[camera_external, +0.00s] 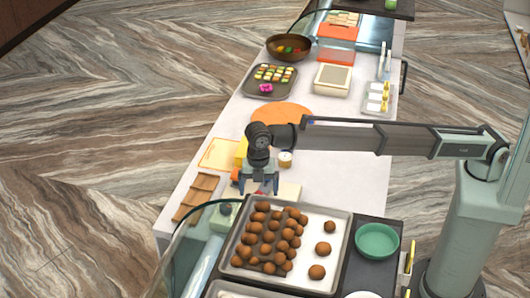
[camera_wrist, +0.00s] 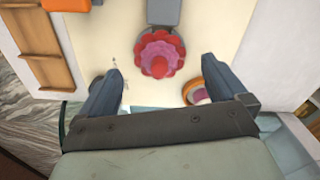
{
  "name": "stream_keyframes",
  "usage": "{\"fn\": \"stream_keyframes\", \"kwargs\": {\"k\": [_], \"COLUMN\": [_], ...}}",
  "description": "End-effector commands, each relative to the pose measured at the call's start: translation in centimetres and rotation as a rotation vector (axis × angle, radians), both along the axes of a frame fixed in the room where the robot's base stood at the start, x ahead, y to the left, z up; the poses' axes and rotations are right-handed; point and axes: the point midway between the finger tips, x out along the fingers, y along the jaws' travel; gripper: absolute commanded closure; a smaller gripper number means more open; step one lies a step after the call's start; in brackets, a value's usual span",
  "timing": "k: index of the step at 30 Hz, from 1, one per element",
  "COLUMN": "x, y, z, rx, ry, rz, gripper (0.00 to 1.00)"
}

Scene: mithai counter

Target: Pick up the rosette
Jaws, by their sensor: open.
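The rosette, a red and pink layered flower shape (camera_wrist: 158,54), lies on a cream board (camera_wrist: 125,35) in the wrist view. It touches or nearly touches a grey block (camera_wrist: 165,12) behind it. My gripper (camera_wrist: 160,67) is open, its two dark fingers apart on the left and right of the rosette, which shows between and slightly beyond the tips. Nothing is held. In the external view my gripper (camera_external: 258,190) points down over the cream board (camera_external: 289,191), and only a bit of red shows between the fingers, so the rosette is mostly hidden there.
A round orange-and-white piece (camera_wrist: 195,92) sits close by my right finger. A wooden rack (camera_wrist: 45,52) lies to the left. A tray of brown balls (camera_external: 340,215) is in front, beside a green bowl (camera_external: 377,241). A magenta flower shape (camera_external: 265,88) lies on a dark tray farther back.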

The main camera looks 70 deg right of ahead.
Motion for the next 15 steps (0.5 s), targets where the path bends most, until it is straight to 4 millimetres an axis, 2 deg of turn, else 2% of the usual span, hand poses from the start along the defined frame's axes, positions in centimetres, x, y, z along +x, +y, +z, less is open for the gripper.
{"fn": "stream_keyframes", "kwargs": {"k": [3, 6, 13, 15], "x": [-0.1, 0.0, 0.0, 0.0], "y": [-0.1, 0.0, 0.0, 0.0], "z": [-1.7, -2.5, -2.6, -2.6], "rx": [-0.001, 0.0, 0.0, 0.0], "ry": [0.002, 0.0, 0.0, 0.0], "rz": [0.0, 0.0, 0.0, 0.0], "gripper": [0.01, 0.01, 0.01, 0.08]}}
